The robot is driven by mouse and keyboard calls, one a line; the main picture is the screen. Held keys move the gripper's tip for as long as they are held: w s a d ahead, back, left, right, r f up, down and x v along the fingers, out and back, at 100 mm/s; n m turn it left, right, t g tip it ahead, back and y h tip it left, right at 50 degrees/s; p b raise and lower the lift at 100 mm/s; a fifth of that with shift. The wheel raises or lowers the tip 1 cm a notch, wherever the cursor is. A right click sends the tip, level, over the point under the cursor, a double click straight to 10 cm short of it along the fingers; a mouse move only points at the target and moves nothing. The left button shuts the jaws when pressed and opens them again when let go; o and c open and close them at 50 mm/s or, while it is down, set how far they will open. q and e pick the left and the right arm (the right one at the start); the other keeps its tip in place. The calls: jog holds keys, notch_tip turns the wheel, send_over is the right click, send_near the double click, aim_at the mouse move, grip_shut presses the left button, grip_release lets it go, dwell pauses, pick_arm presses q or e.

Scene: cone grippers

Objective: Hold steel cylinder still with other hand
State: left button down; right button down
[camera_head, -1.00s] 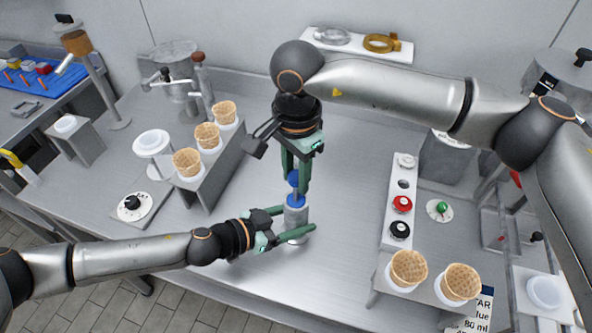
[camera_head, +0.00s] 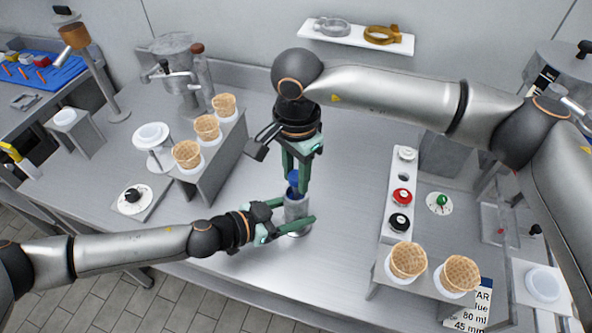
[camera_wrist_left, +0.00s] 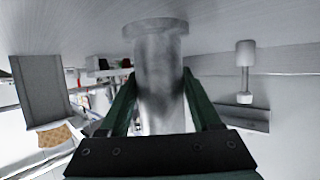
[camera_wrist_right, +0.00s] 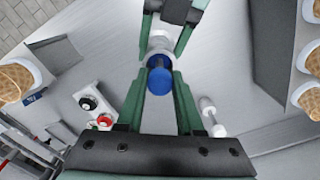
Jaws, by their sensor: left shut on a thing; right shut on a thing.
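The steel cylinder (camera_head: 296,212) stands upright on the bench, with a wider base flange visible in the left wrist view (camera_wrist_left: 155,29). My left gripper (camera_head: 297,209) comes in level from the left and is shut on its sides. A blue piece (camera_head: 293,178) with a round head sticks up from the cylinder's open top. My right gripper (camera_head: 295,185) points down from above and is shut on the blue piece, whose head shows between the fingers in the right wrist view (camera_wrist_right: 160,81). How far the blue piece reaches inside the cylinder is hidden.
A stand with several waffle cones (camera_head: 187,154) is left of the grippers; another with two cones (camera_head: 408,260) is at front right. A button panel (camera_head: 401,195) and a green-knobbed dial (camera_head: 441,203) are right.

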jog(key=shift+f, duration=0.55)
jog(key=shift+c, duration=2.3)
grip_release()
notch_tip(320, 180, up, 12)
pick_arm(q)
grip_release()
jog(key=shift+a, duration=0.1)
